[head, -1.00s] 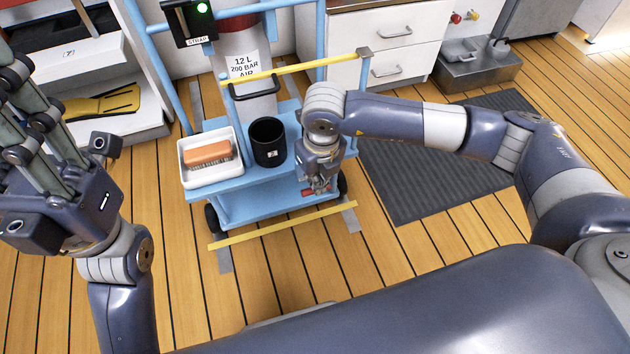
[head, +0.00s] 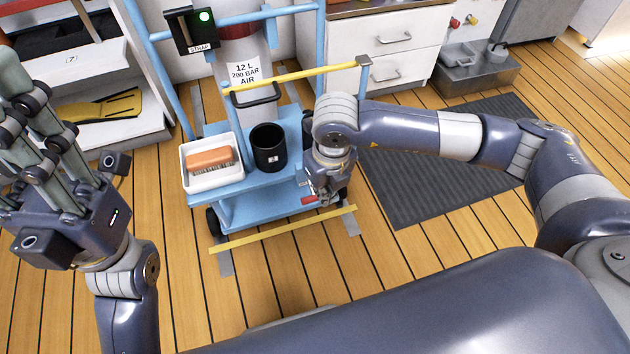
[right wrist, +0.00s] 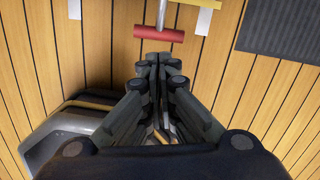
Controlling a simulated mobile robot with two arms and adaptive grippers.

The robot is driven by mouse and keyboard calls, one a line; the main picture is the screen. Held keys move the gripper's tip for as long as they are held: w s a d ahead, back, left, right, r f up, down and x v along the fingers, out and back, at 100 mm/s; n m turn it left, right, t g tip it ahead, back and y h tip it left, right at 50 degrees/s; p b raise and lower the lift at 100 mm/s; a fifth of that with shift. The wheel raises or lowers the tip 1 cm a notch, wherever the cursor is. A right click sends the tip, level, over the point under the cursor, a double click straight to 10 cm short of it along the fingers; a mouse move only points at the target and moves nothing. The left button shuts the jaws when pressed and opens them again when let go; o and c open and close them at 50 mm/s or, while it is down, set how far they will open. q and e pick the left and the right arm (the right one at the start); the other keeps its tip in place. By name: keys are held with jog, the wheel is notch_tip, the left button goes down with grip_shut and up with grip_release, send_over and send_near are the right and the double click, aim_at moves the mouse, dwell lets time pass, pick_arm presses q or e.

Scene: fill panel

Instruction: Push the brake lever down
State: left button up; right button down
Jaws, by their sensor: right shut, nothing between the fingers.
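The brake lever has a red crossbar handle (right wrist: 158,34) on a thin metal rod, above the wooden floor in the right wrist view. In the head view the red handle (head: 308,199) shows low at the right front corner of the blue cart (head: 255,212). My right gripper (right wrist: 154,58) is shut and empty, its fingertips just short of the handle in the picture; I cannot tell if they touch. In the head view my right gripper (head: 325,197) is partly hidden by its own wrist. My left gripper (head: 22,110) is raised at the left, away from the cart.
The cart carries a white tray (head: 240,175) with an orange brush (head: 209,159), a black cup (head: 269,148) and an air cylinder (head: 246,72). Yellow tape (head: 283,230) marks the floor in front. A grey mat (head: 440,180) lies to the right.

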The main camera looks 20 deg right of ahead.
notch_tip(320, 180, up, 10)
jog(key=s, duration=0.1)
jog(key=shift+d+r, duration=0.15)
jog(key=shift+r, duration=0.1)
dwell(0.4)
